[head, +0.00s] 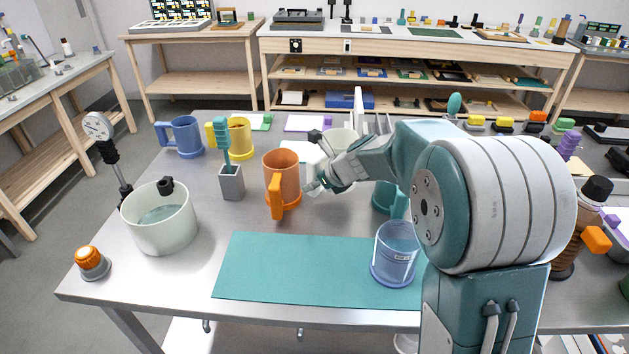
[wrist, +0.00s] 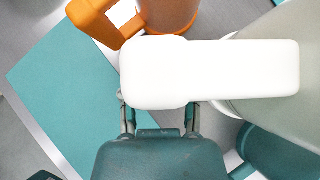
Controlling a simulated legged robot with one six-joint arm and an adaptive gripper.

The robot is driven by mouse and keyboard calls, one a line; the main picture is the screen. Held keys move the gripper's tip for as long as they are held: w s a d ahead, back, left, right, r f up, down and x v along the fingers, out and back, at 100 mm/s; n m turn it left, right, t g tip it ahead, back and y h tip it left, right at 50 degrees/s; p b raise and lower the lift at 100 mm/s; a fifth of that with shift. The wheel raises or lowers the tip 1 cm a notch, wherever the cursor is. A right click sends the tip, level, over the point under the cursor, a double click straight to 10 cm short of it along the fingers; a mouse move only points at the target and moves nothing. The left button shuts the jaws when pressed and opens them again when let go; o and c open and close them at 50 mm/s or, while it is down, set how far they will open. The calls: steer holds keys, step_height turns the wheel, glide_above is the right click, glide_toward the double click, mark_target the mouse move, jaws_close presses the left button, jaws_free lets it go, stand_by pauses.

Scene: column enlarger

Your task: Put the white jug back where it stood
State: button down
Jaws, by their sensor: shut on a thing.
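The white jug (head: 341,140) is at the middle of the table in the head view, partly hidden behind my arm. Its thick white handle (wrist: 225,72) crosses the wrist view, with the pale jug body (wrist: 262,100) at the right. My gripper (wrist: 160,112) is shut on the handle; the handle covers the fingertips. My gripper (head: 322,182) also shows in the head view, just right of the orange jug. The jug's base is hidden, so I cannot tell whether it touches the table.
The orange jug (head: 284,180) stands close left; a teal jug (head: 385,198) is close right. A clear bluish jug (head: 397,255) stands on the teal mat (head: 290,272). A grey brush holder (head: 231,184), yellow jug (head: 241,140), blue jug (head: 186,138) and large pale pot (head: 165,228) are left.

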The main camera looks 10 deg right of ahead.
steer(key=shift+f, duration=0.1)
steer(key=shift+f, duration=2.8)
steer(key=shift+f, duration=0.55)
steer(key=shift+c, duration=1.5)
jaws_free()
steer(key=shift+d, duration=0.1)
steer(key=v, duration=0.8)
stand_by(0.5)
stand_by(0.3)
